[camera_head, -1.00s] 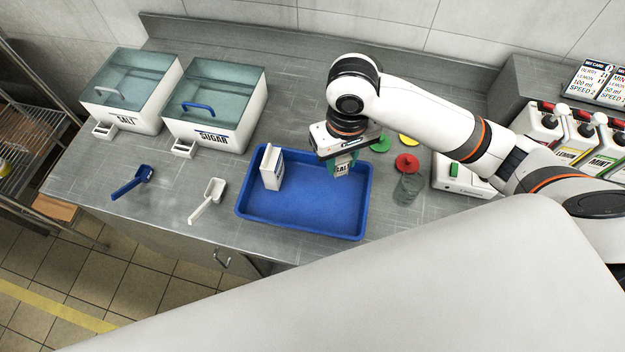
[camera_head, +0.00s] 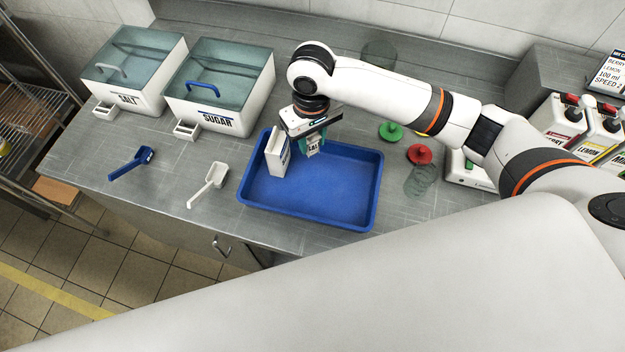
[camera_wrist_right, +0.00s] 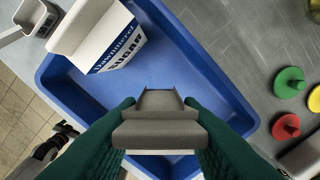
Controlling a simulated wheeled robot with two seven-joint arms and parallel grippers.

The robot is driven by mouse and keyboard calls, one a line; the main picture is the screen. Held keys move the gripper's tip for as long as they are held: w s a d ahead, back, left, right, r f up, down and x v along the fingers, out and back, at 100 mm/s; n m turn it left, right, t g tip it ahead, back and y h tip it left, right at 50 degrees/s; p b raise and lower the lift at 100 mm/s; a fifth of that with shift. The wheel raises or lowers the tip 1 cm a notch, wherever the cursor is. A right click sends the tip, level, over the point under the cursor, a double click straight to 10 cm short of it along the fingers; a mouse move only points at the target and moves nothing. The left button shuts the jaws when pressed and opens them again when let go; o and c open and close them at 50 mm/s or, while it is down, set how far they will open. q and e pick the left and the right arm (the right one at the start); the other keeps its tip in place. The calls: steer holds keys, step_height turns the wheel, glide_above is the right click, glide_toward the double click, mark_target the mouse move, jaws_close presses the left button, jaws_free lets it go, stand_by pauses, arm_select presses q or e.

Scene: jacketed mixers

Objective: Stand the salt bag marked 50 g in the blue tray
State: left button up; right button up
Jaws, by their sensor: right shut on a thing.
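My right gripper (camera_head: 312,137) is shut on a small bag (camera_head: 314,150) with a label reading SALT; any gram mark is too small to read. The bag hangs upright over the back part of the blue tray (camera_head: 310,218); I cannot tell whether its bottom touches the tray floor. In the right wrist view the green fingers (camera_wrist_right: 160,135) clasp the grey bag (camera_wrist_right: 160,105) from both sides, with the tray floor (camera_wrist_right: 150,70) below.
A white sugar bag (camera_head: 277,152) stands in the tray's left end, close left of the held bag. The tray's middle and right are empty. Green (camera_head: 392,131) and red lids (camera_head: 419,154) and a clear cup (camera_head: 420,180) stand right of the tray. Scoops lie left.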

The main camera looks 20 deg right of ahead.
steer(key=shift+w+d+f, duration=0.1)
steer(key=shift+w+f, duration=0.05)
steer(key=shift+w, duration=0.05)
step_height(320, 180, down, 9)
steer(key=shift+f+p, duration=0.15)
steer(key=shift+p, duration=0.45)
steer(key=o, duration=1)
steer(key=shift+f, duration=0.1)
steer(key=shift+o, duration=0.2)
step_height(320, 180, up, 12)
steer(key=shift+r+b, duration=0.15)
steer(key=shift+b, duration=0.65)
